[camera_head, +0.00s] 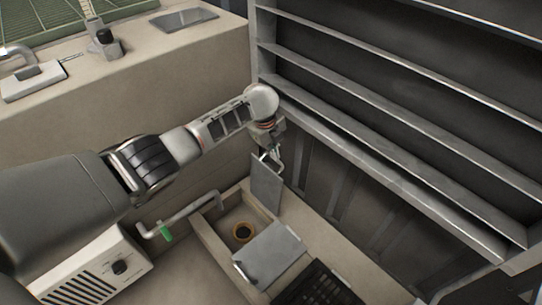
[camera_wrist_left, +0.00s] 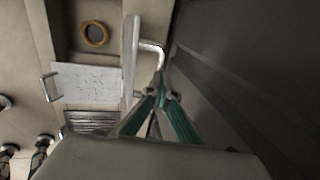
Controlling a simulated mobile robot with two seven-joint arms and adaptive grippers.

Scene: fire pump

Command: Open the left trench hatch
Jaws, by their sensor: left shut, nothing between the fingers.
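A grey hatch panel (camera_head: 266,186) stands raised, nearly upright, at the far side of an open trench bay. In the left wrist view the raised panel (camera_wrist_left: 131,55) shows edge-on, with its bent metal handle (camera_wrist_left: 153,47) on the right side. My left gripper (camera_head: 272,156) is just above and behind the panel; its fingertips (camera_wrist_left: 160,84) are shut and empty close to the handle. I cannot tell whether they touch it. A second hatch (camera_head: 268,252) lies flat over the nearer part of the trench; it also shows in the wrist view (camera_wrist_left: 88,83). My right gripper is not in view.
The open bay holds a brass-coloured ring (camera_head: 242,232). A bent pipe with a green part (camera_head: 166,232) is at its left. A dark grate (camera_head: 318,284) lies at the front. Metal shelving (camera_head: 385,140) rises close on the right, and a counter (camera_head: 120,75) stands behind the arm.

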